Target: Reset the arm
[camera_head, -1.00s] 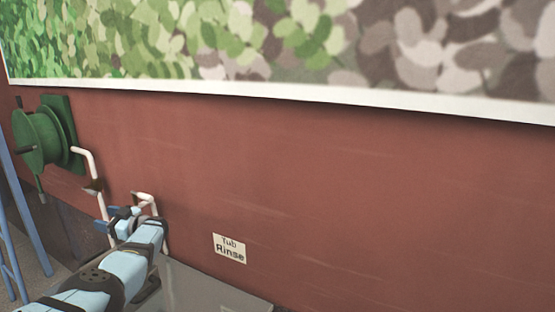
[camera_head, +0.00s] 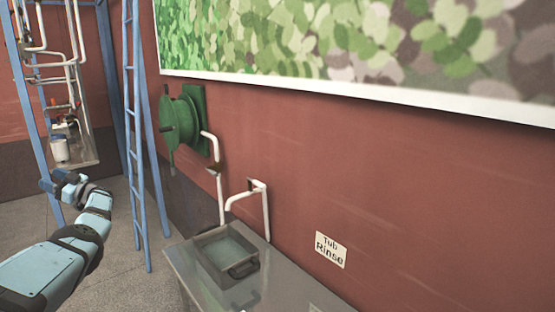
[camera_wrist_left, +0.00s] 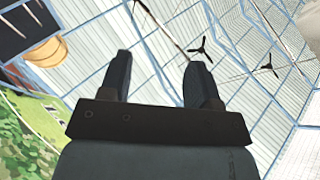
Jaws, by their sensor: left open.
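My left arm comes in from the left in the head view. Its gripper (camera_head: 62,184) is raised over the floor, left of the metal table and apart from it. In the left wrist view the two dark fingers (camera_wrist_left: 158,80) stand apart with nothing between them, pointing up toward the ceiling beams and fans. My right gripper is not in view.
A metal table (camera_head: 185,262) along the red wall holds a grey tub (camera_head: 206,258) under a white pipe (camera_head: 266,205). A green hose reel (camera_head: 183,122) hangs on the wall. A blue ladder (camera_head: 137,150) stands near my gripper. A shelf (camera_head: 85,160) with white containers stands behind it.

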